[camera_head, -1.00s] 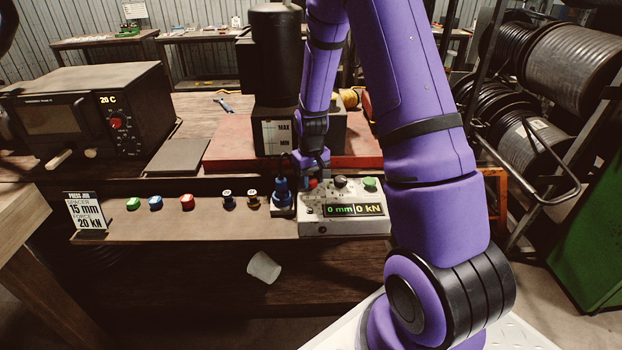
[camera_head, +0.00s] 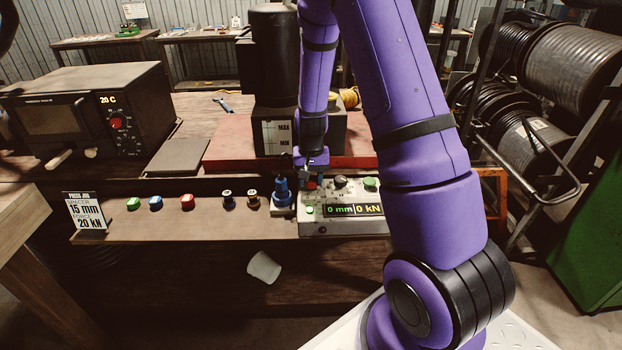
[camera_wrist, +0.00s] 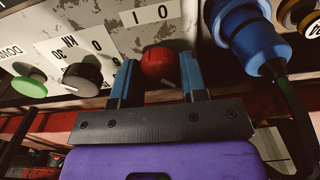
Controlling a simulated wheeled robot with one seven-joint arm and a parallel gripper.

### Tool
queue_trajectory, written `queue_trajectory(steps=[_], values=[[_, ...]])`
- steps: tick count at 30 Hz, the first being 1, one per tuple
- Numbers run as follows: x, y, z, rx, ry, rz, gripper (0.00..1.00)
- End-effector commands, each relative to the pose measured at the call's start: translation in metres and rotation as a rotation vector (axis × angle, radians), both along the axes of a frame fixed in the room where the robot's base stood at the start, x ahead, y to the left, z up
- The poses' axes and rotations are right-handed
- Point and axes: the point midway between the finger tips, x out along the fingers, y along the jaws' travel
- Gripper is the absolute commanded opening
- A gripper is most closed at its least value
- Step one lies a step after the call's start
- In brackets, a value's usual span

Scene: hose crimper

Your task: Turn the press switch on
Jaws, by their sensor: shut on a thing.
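The red switch knob (camera_wrist: 160,64) sits on the worn light-grey press control box (camera_head: 340,226), under a label marked 1 and 0 (camera_wrist: 150,14) in the wrist view. My gripper (camera_wrist: 158,66) has its two blue fingers on either side of this knob and is shut on it. A small light mark shows on the knob's near edge; which number it points to I cannot tell. In the head view the gripper (camera_head: 312,182) is at the box's back left corner and mostly covers the knob. The box's display (camera_head: 353,210) reads 0 mm and 0 kN.
A black knob (camera_wrist: 83,75) and a green button (camera_wrist: 30,82) sit beside the red knob. A blue plug (camera_wrist: 250,38) with a dark cable stands close on the other side. The black press column (camera_head: 275,60) rises behind. A white cup (camera_head: 264,267) lies below the shelf.

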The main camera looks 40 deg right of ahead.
Motion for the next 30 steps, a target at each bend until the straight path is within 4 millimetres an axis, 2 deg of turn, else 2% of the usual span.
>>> queue_trajectory(steps=[9,10,13,23,26,30], values=[[0.001,0.000,0.001,0.000,-0.002,-0.002,0.16],[0.001,0.000,0.001,0.000,-0.002,-0.002,0.42],[0.001,0.000,0.000,0.000,-0.001,-0.002,0.65],[0.000,0.000,0.003,0.000,-0.001,-0.001,0.65],[0.001,0.000,0.011,0.000,-0.002,0.000,0.65],[0.001,0.000,0.033,-0.001,-0.005,-0.001,0.65]])
